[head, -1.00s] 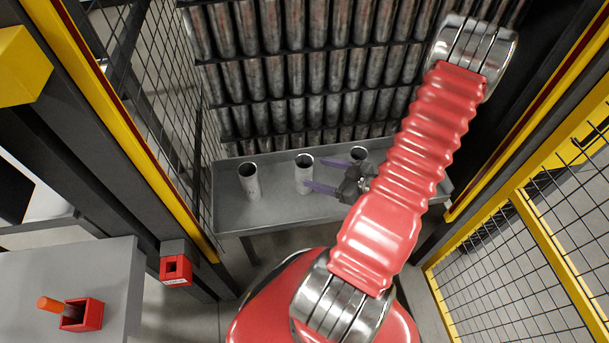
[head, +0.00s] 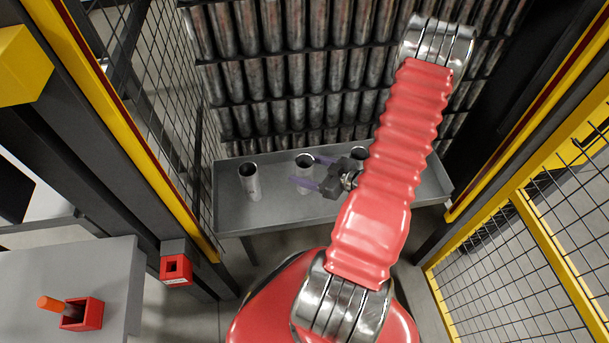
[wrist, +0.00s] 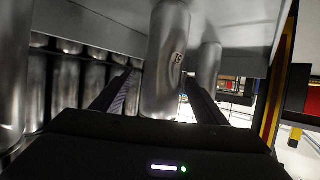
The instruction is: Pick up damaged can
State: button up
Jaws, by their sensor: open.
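Three silver cans stand upright in a grey tray (head: 232,216): a left can (head: 250,182), a middle can (head: 304,180) and a right can (head: 360,157), partly covered by my arm. My gripper (head: 305,170) is open, its two fingers pointing left, one on each side of the middle can. In the wrist view, a can (wrist: 166,65) with a small dark printed mark sits between my open fingers (wrist: 160,85), with gaps beside it. Another can (wrist: 209,66) shows behind it. I cannot make out damage on any can.
A rack of stacked cans (head: 290,70) rises behind the tray. Mesh fences stand left (head: 170,110) and right (head: 560,220). A grey table (head: 110,270) at lower left holds a red box (head: 85,315) with an orange stick.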

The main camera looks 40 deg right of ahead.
jog(key=shift+x, duration=2.15)
jog(key=shift+a+r, duration=0.1)
jog(key=shift+a, duration=0.05)
jog(key=shift+c, duration=0.2)
jog(key=c, duration=1.1)
